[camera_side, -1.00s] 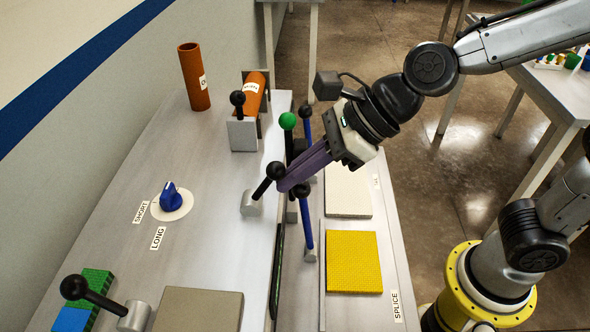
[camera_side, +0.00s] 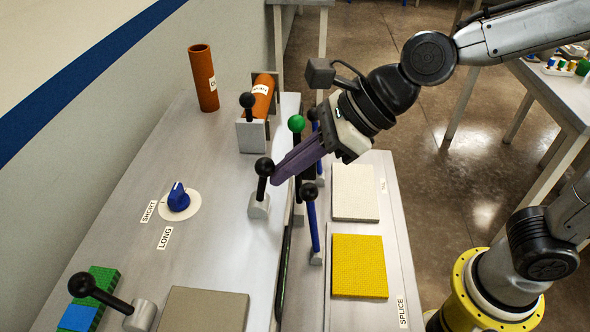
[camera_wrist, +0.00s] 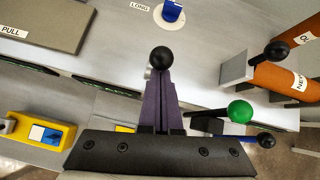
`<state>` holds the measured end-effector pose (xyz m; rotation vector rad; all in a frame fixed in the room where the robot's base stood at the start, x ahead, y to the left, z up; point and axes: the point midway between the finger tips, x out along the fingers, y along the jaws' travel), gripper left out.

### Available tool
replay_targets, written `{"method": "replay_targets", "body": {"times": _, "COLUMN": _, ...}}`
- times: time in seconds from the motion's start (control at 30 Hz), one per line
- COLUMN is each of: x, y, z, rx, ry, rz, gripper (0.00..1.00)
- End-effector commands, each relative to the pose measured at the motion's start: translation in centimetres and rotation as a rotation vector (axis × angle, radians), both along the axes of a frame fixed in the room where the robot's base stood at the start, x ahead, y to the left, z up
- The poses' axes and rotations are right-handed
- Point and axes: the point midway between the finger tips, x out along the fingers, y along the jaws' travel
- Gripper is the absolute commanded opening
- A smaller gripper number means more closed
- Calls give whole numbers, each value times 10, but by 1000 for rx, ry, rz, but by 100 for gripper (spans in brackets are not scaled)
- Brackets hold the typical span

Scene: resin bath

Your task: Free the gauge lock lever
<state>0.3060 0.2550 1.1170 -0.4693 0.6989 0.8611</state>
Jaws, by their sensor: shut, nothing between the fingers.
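A black-knobbed lever (camera_side: 263,180) on a small grey block stands nearly upright at the middle of the bench edge. No label in view names it as the gauge lock lever. Its round knob (camera_wrist: 161,57) shows at the fingertips in the wrist view. My gripper (camera_side: 276,179) is shut and empty, its purple fingers pointing down-left. The fingertips are right beside the lever, on its right; I cannot tell whether they touch. The fingers (camera_wrist: 160,80) hide most of the lever's stem and base in the wrist view.
A green-knobbed lever (camera_side: 296,124) and a blue-stemmed lever (camera_side: 313,225) stand close by my fingers. Another black-knobbed lever (camera_side: 105,295) leans at front left. A blue dial (camera_side: 178,199) sits left. A yellow pad (camera_side: 359,266) and pale pad (camera_side: 355,192) lie right.

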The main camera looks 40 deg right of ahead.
Motion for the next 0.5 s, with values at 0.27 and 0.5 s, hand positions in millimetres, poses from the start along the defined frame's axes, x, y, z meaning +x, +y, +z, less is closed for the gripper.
{"method": "replay_targets", "body": {"times": 0.27, "x": 15, "y": 15, "z": 9, "rx": 1, "ry": 0, "rz": 2, "gripper": 0}}
{"method": "replay_targets", "body": {"times": 0.5, "x": 28, "y": 28, "z": 12, "rx": 1, "ry": -2, "rz": 1, "gripper": 0}}
